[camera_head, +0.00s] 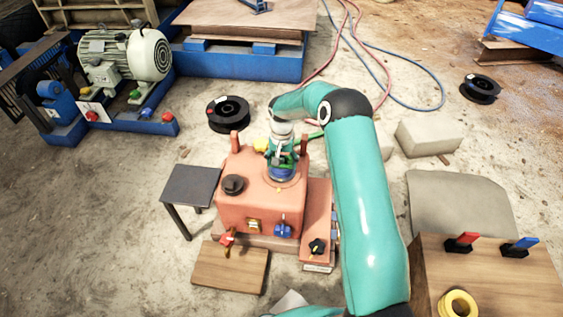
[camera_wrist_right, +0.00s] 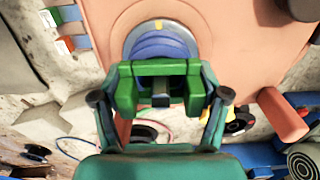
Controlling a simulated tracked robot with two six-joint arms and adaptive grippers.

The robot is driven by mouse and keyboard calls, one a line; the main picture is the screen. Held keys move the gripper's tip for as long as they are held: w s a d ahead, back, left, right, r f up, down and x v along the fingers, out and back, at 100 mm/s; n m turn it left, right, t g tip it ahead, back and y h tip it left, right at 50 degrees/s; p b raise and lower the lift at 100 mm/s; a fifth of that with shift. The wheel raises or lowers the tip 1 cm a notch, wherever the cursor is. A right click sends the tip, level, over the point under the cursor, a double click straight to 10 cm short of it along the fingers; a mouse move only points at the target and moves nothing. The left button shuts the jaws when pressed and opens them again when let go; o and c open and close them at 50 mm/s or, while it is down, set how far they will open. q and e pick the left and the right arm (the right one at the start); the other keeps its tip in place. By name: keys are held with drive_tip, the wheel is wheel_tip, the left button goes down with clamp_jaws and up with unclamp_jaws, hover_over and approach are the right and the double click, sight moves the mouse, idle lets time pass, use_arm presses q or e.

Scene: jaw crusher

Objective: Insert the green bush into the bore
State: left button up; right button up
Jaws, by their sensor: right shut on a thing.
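The orange housing (camera_head: 258,205) stands near the middle of the head view. The blue part also shows under the gripper in the head view (camera_head: 285,173). I cannot tell whether the bush touches it or how deep it sits. My left gripper is not in view.
A black knob (camera_head: 233,184) and two upright orange lugs stand on the housing. A small dark table (camera_head: 190,186) is to its left, and a wooden board (camera_head: 230,267) lies in front. A wooden bench (camera_head: 490,275) with a yellow ring (camera_head: 457,304) is at lower right.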

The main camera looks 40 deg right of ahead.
drive_tip(key=o, duration=1.4)
wheel_tip(320, 180, up, 12)
drive_tip(key=shift+f, duration=0.1)
